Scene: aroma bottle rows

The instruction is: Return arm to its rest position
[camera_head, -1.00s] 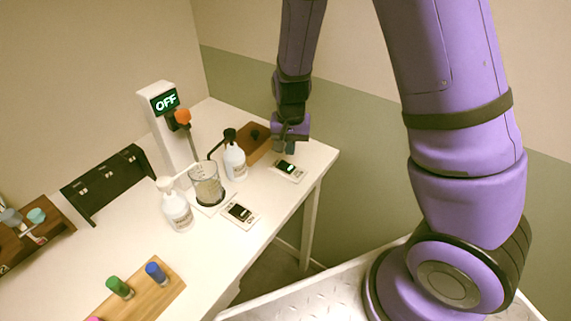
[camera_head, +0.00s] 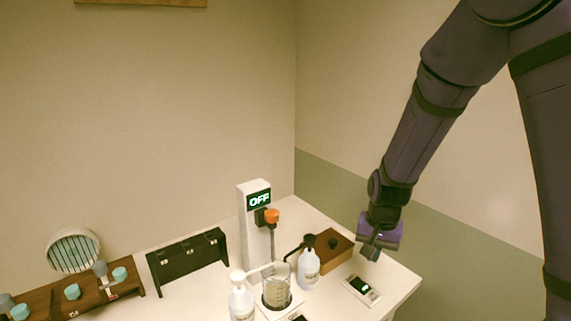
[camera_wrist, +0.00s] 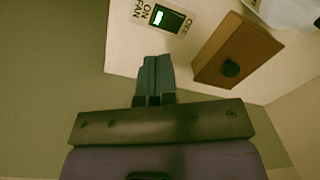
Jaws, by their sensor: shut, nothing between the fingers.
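My purple arm reaches down from the upper right in the head view. My gripper (camera_head: 371,252) hangs above the right end of the white table (camera_head: 398,276), near a switch plate (camera_head: 362,289) and a wooden block with a dark knob (camera_head: 331,249). In the wrist view my gripper's two fingers (camera_wrist: 154,75) are together with nothing between them. The wrist view shows the switch plate (camera_wrist: 163,17), labelled ON, OFF and FAN with a lit green rocker, just beyond the fingertips. The wooden block (camera_wrist: 238,50) is to their right there.
A white post with an OFF display (camera_head: 257,225) stands behind a glass beaker (camera_head: 276,285). White bottles (camera_head: 241,300) and (camera_head: 308,268) flank the beaker. A black rack (camera_head: 187,262) and a wooden tray of vials (camera_head: 75,298) are at left. A round wall vent (camera_head: 73,250) is behind.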

